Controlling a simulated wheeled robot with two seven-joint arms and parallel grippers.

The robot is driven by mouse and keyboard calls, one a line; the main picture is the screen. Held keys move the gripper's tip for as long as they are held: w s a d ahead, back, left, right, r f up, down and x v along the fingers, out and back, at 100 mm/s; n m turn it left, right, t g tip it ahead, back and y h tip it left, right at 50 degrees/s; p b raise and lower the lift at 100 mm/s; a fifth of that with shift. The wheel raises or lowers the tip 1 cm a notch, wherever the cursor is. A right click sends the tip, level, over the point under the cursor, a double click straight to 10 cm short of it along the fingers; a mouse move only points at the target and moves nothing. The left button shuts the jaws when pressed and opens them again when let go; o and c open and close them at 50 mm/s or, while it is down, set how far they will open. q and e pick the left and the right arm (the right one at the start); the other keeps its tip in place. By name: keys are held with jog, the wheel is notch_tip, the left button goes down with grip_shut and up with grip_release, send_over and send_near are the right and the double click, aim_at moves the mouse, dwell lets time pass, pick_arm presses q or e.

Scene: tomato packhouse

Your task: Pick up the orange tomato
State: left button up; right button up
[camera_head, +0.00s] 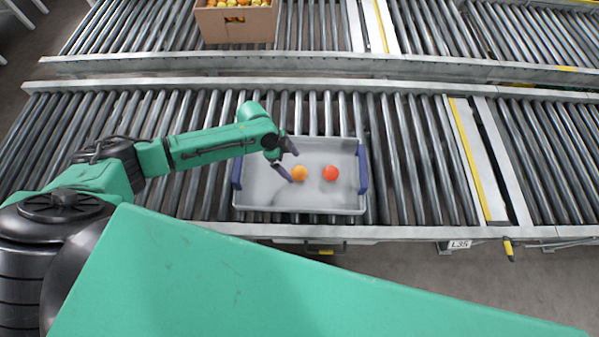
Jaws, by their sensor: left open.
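An orange tomato (299,173) lies in a grey crate (340,203) with blue end handles, on the near roller conveyor. A red tomato (330,173) lies just to its right in the same crate. My left gripper (293,167) reaches in from the left over the crate, its dark fingers open. One finger is beside the orange tomato's lower left and the other is above it at the upper left. I cannot tell whether a finger touches the tomato. My right gripper is not in view.
A second roller conveyor runs behind the near one, with a metal rail (400,65) between them. A cardboard box (237,27) of several tomatoes stands on it. The near rollers right of the crate are clear. A label and yellow lever (508,250) are on the front rail.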

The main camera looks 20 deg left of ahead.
aim_at(297, 170)
pick_arm(q)
jog(key=x, duration=0.5)
jog(key=shift+w+f, duration=0.1)
jog(key=c, duration=1)
